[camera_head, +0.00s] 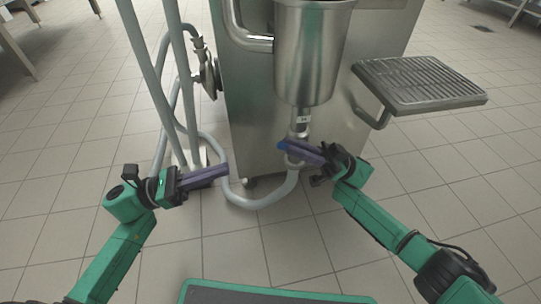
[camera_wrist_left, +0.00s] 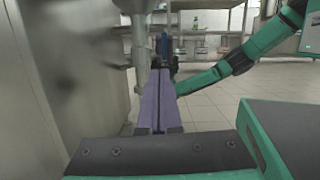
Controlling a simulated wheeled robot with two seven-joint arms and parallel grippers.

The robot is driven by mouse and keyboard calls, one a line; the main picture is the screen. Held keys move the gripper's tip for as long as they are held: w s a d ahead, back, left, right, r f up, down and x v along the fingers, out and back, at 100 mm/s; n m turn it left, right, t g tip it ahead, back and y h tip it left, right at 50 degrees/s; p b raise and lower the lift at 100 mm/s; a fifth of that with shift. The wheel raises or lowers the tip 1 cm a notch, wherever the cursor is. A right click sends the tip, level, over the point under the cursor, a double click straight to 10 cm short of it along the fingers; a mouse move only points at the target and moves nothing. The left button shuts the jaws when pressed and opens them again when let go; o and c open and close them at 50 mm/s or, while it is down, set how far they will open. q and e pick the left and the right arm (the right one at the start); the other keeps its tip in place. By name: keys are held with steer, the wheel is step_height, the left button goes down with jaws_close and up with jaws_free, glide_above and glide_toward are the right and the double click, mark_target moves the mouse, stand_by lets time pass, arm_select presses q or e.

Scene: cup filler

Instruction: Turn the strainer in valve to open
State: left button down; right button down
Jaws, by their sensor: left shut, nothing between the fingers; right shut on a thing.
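The steel strainer vessel (camera_head: 312,55) hangs on the front of a steel cabinet in the head view. Below its bottom outlet is a valve (camera_head: 299,126) with a small blue handle (camera_head: 282,146). My right gripper (camera_head: 291,149) is shut on the blue handle, its purple fingers partly covering it. The handle's exact angle is hard to tell. My left gripper (camera_head: 226,170) is shut and empty, to the left of the valve and apart from it. In the left wrist view its closed purple fingers (camera_wrist_left: 159,82) point towards a small blue part beyond them.
A grey hose (camera_head: 252,203) loops below the valve, close to both grippers. The steel cabinet (camera_head: 250,110) stands just behind. A grated shelf (camera_head: 420,82) juts out at the right. Upright pipes (camera_head: 160,90) stand at the left. The tiled floor in front is clear.

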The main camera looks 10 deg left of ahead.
arm_select(q)
steer(key=s+x, duration=0.1)
steer(key=x, duration=1)
steer(key=shift+w+d+m+g+y, duration=0.2)
steer(key=shift+d+m+g+y, duration=0.1)
steer(key=shift+d+m, duration=0.15)
steer(key=shift+r, duration=0.15)
